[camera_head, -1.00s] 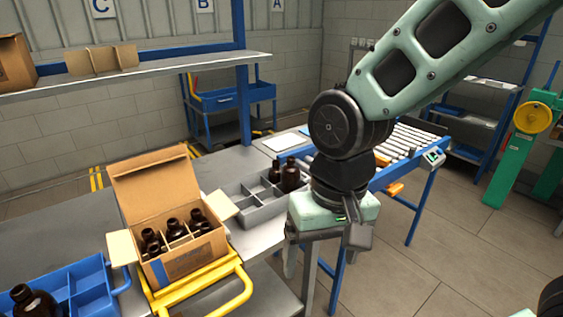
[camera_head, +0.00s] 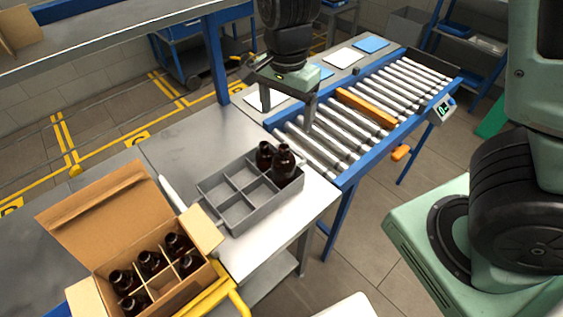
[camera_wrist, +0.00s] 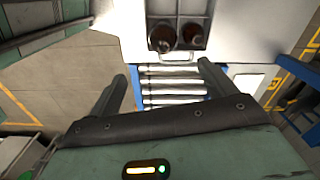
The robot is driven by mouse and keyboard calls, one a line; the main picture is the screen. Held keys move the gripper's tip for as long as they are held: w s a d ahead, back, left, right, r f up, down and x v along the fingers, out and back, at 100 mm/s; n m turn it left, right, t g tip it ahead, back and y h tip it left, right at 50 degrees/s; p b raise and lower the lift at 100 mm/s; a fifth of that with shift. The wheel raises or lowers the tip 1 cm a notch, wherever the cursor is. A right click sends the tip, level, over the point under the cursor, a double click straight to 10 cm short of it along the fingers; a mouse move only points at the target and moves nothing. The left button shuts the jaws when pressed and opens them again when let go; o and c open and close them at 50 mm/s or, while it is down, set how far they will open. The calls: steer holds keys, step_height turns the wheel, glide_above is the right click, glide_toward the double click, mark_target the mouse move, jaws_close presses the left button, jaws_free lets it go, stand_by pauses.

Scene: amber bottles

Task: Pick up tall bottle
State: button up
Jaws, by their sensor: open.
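Two dark amber bottles stand upright in the right-hand compartments of a grey divided tray (camera_head: 233,218) on the metal table. The nearer one (camera_head: 284,165) looks larger than the one behind it (camera_head: 265,156). In the wrist view the two bottles show side by side at the top, one at left (camera_wrist: 162,38) and one at right (camera_wrist: 192,36). My gripper (camera_head: 287,112) is open and empty, above the near end of the roller conveyor, beyond the bottles and apart from them. Its two fingers also show in the wrist view (camera_wrist: 162,78), below the bottles.
An open cardboard box (camera_head: 165,281) with several amber bottles stands at the lower left, beside a yellow handle (camera_head: 222,297). The roller conveyor (camera_head: 345,128) with an orange bar adjoins the table's far right. A shelf (camera_head: 120,43) hangs over the upper left. The other tray compartments look empty.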

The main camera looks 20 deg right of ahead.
mark_target(284, 155)
step_height(284, 155, down, 10)
steer(key=shift+r, duration=0.2)
steer(key=shift+w+f+p, duration=0.2)
steer(key=shift+f+p, duration=0.25)
steer(key=shift+f, duration=0.85)
steer(key=shift+w+f+p, duration=0.15)
steer(key=shift+f+p, duration=0.25)
steer(key=shift+f, duration=0.9)
steer(key=c, duration=1.5)
